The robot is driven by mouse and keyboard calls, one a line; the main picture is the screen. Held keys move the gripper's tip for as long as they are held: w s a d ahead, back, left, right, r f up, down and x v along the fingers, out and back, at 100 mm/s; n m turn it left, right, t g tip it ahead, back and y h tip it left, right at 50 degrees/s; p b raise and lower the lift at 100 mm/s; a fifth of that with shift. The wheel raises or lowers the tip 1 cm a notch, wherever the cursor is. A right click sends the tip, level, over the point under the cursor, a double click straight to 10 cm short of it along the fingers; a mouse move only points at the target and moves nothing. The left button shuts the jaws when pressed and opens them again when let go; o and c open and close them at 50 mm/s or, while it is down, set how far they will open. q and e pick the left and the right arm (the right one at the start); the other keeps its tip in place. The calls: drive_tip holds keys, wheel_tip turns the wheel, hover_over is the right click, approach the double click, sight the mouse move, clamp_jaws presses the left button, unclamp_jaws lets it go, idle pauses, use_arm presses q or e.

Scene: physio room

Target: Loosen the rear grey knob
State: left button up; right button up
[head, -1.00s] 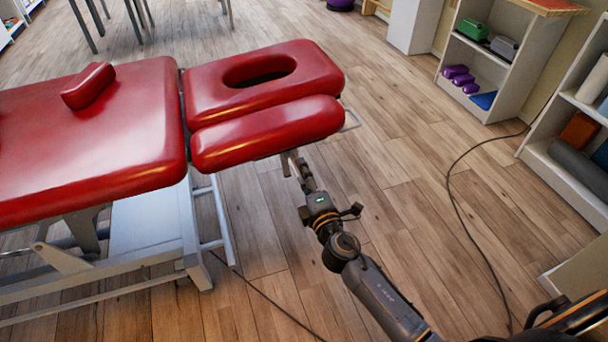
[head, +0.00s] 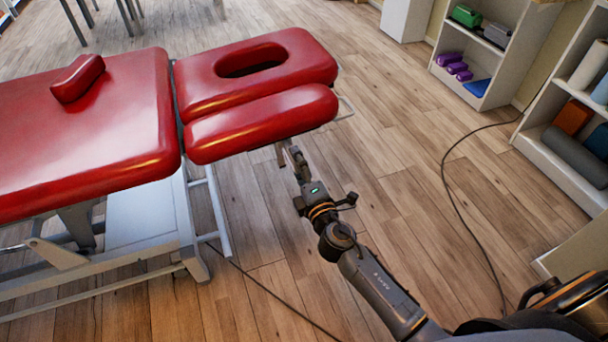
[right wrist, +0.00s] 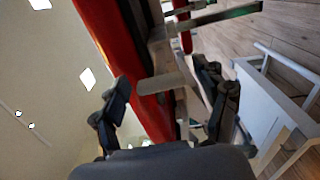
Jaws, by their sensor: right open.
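The red treatment couch (head: 95,130) has a headrest section (head: 262,75) with a face hole and a red armrest pad (head: 265,124) beside it. My right gripper (head: 290,154) is just below the near edge of that pad in the head view. In the right wrist view my right gripper (right wrist: 165,95) is open, with its fingers apart. A grey cylindrical knob (right wrist: 163,83) shows between the fingers, under the red pad (right wrist: 118,48). I cannot tell whether either finger touches it, or whether it is the rear one. The knob is hidden in the head view. My left gripper is not in view.
The couch's pale metal frame (head: 218,215) stands left of my right arm. A dark cable (head: 447,190) runs over the wooden floor. Shelves (head: 480,62) with purple and green items stand at the back right. The floor between arm and shelves is mostly clear.

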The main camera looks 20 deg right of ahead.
drive_tip(key=s, duration=1.1)
drive_tip(key=shift+s+d, duration=0.2)
drive_tip(key=shift+s, duration=0.2)
